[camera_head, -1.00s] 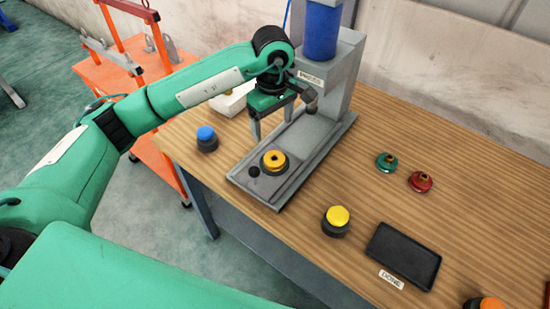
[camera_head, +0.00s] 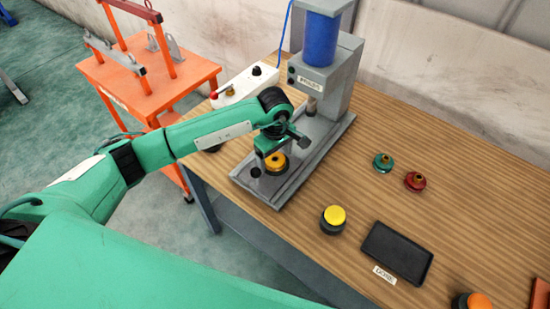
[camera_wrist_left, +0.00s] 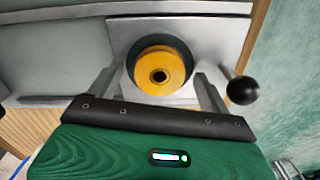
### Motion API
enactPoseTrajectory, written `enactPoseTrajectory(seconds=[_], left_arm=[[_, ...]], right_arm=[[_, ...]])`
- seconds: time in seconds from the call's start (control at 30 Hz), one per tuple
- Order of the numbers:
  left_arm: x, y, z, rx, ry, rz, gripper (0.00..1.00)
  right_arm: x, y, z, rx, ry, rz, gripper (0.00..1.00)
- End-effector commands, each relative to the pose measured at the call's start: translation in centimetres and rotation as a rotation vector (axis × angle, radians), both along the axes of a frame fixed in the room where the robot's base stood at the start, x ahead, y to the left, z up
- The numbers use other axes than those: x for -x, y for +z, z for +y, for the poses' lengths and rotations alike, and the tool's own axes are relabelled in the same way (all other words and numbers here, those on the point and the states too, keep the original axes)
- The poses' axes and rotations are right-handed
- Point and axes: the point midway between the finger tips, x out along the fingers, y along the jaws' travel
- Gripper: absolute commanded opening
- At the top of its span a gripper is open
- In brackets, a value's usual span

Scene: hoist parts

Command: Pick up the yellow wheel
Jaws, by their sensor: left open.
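The yellow wheel (camera_head: 276,162) sits on the grey base plate of the press (camera_head: 245,178), beside a small black knob. In the left wrist view the yellow wheel (camera_wrist_left: 162,70) has a dark hole in its centre and rests on a dark green round part. My left gripper (camera_head: 279,156) is over the wheel, its fingers pointing down. In the left wrist view my left gripper (camera_wrist_left: 158,88) is open, with one finger on each side of the wheel and visible gaps. Whether the fingertips reach the wheel's height is unclear. My right gripper is out of view.
The press column (camera_head: 330,85) stands behind the wheel. A black-based yellow button (camera_head: 334,219), a black tray (camera_head: 398,252), a green part (camera_head: 383,162), a red part (camera_head: 415,181) and an orange button (camera_head: 472,302) are to the right. A white control box (camera_head: 245,86) is behind.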

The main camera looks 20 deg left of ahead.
Motion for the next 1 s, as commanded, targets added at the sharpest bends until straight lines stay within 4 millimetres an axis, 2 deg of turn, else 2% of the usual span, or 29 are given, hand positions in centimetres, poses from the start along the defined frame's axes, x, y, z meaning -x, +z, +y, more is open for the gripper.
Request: enactPoseTrajectory(seconds=[0.23,0.5,0.57,0.6,0.87,1.0], left_arm=[[0.0,-0.2,0.0,0.000,0.000,0.000,0.81],[0.0,-0.2,0.0,0.000,0.000,0.000,0.28],[0.0,-0.2,0.0,0.000,0.000,0.000,0.16],[-0.1,-0.1,0.0,0.001,0.000,-0.002,0.14],[-0.1,0.1,0.0,0.002,0.000,-0.003,0.14],[-0.2,0.8,0.0,0.003,0.000,-0.004,0.14]], right_arm=[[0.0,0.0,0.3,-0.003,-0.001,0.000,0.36],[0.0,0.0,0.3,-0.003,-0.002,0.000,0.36],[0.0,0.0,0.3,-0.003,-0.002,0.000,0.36],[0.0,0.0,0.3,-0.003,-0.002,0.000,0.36],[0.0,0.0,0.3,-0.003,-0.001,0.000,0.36],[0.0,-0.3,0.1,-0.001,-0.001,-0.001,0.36]])
